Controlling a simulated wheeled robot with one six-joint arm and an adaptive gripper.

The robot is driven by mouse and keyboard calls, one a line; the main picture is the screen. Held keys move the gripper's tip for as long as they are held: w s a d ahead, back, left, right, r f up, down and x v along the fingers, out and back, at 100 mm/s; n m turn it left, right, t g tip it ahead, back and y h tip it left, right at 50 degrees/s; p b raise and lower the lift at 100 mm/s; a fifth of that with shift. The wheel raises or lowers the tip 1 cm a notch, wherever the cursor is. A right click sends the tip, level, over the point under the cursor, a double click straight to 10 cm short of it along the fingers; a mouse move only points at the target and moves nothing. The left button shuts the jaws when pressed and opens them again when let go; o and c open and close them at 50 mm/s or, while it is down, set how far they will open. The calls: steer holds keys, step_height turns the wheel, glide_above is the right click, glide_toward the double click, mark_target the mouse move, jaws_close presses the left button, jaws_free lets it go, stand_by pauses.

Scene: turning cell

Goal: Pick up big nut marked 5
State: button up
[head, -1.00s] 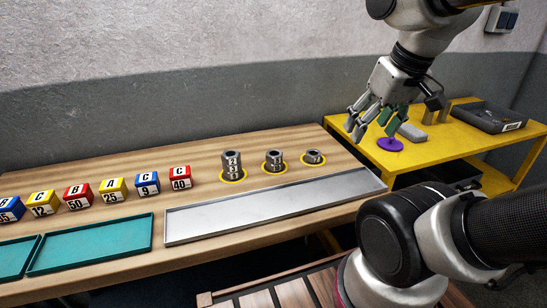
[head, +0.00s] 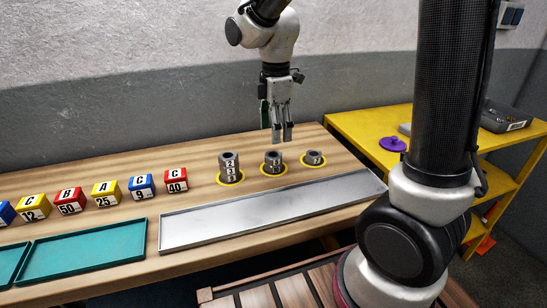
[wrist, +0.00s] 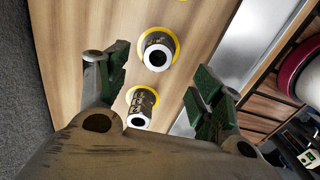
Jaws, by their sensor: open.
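Grey nuts stand on yellow-ringed spots on the wooden bench. The tall left stack (head: 229,166) carries several number labels; the lowest looks like a 5, but is too small to be sure. A shorter stack (head: 273,161) stands in the middle and a single low nut (head: 314,158) at the right. My gripper (head: 282,138) is open and empty, pointing down above and behind the middle stack. In the wrist view, the tall stack (wrist: 141,107) and the middle stack (wrist: 158,50) show between and beyond the open fingers, apart from them.
An empty silver tray (head: 270,212) lies in front of the nuts. A teal tray (head: 85,248) and a row of numbered cubes (head: 105,193) are to the left. A yellow table (head: 370,132) at the right holds a purple knobbed piece (head: 393,144) and a dark bin.

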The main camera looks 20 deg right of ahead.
mark_target(273, 154)
steer(key=shift+f, duration=0.3)
steer(key=f, duration=0.7)
steer(key=shift+w+a+f, duration=0.1)
steer(key=shift+a, duration=0.15)
steer(key=c, duration=1.2)
steer(key=shift+c, duration=0.2)
